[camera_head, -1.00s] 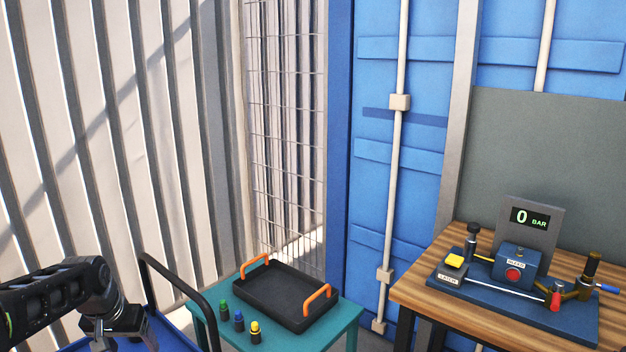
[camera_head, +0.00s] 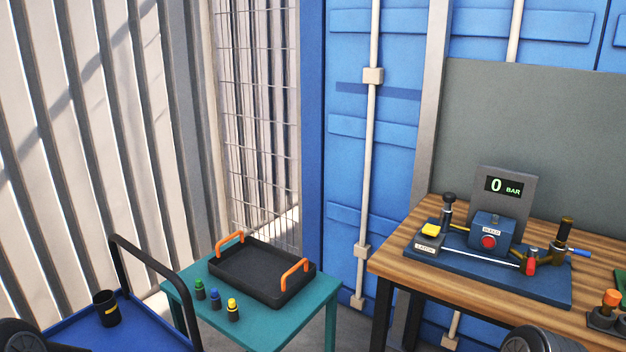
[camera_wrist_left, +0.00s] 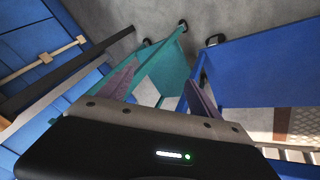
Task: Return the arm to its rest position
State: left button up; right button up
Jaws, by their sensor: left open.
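My left gripper (camera_wrist_left: 162,76) shows in the left wrist view with its two fingers apart and nothing between them. Beyond the fingers are the underside and legs of the teal table (camera_wrist_left: 160,72), the blue cart (camera_wrist_left: 245,70) and the grey floor. In the head view the left gripper is out of frame; only a dark rounded part of my left arm shows at the lower left corner. Another dark rounded part of mine shows at the bottom right. My right gripper is not in view.
The teal table (camera_head: 268,330) holds a black tray (camera_head: 262,274) with orange handles and several small capped bottles. A black cup (camera_head: 106,308) stands on the blue cart (camera_head: 75,330). The wooden bench (camera_head: 400,262) at right carries a gauge panel (camera_head: 503,205) reading 0 BAR.

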pick_arm(q)
jog(key=s+d+f+g+b, duration=0.1)
jog(key=s+d+f, duration=0.3)
jog(key=s, duration=0.3)
jog(key=s+d+f+g+h+b, duration=0.1)
jog(key=s+d+f+g, duration=0.1)
jog(key=s+d+f, duration=0.2)
jog(key=s+d+f+m+g+b, duration=0.1)
jog(key=s+d+f, duration=0.3)
jog(key=s, duration=0.6)
jog(key=shift+s+f+g, duration=0.15)
jog(key=shift+f+g, duration=0.15)
jog(key=shift+f, duration=0.25)
